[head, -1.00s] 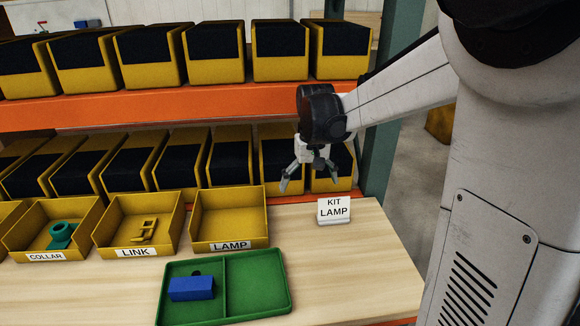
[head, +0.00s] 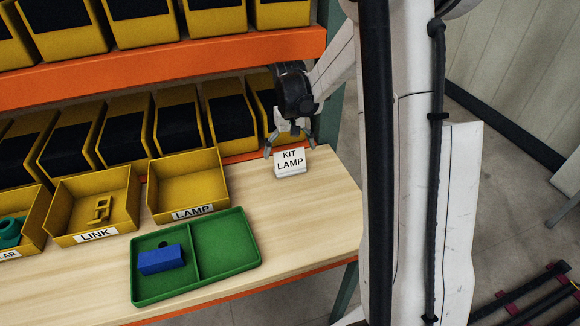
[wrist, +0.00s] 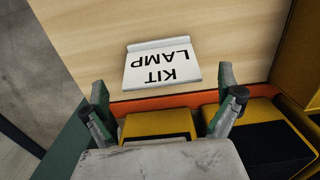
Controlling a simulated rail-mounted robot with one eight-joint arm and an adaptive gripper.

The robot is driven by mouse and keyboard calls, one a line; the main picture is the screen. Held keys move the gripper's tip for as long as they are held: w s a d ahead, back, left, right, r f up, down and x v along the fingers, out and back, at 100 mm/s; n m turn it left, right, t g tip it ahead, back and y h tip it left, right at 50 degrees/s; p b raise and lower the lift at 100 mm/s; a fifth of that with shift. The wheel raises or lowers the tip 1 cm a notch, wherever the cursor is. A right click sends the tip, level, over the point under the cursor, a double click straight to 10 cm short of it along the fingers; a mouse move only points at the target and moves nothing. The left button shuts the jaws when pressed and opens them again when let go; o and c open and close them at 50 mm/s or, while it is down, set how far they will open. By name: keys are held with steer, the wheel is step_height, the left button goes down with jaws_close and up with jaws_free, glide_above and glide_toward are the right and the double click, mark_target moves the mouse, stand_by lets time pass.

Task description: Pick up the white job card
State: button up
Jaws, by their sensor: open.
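The white job card (head: 291,161) reads KIT LAMP and stands in a small holder on the wooden bench, right of the LAMP bin. In the wrist view the card (wrist: 160,66) appears upside down, beyond my fingertips and roughly centred between them. My gripper (head: 289,150) is open and empty, just behind and above the card. Its two spread fingers also show in the wrist view (wrist: 163,98). The fingers look apart from the card.
A green two-part tray (head: 228,243) with a blue block (head: 161,260) is on the bench at front. The LAMP bin (head: 188,184) looks empty; the LINK bin (head: 95,208) holds a yellow part. An orange shelf beam (head: 200,58) and yellow bins stand behind. Bare bench surrounds the card.

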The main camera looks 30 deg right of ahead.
mark_target(290, 160)
steer(key=shift+s+f, duration=0.2)
steer(key=shift+f, duration=2.5)
steer(key=c, duration=1.1)
steer(key=shift+o, duration=0.2)
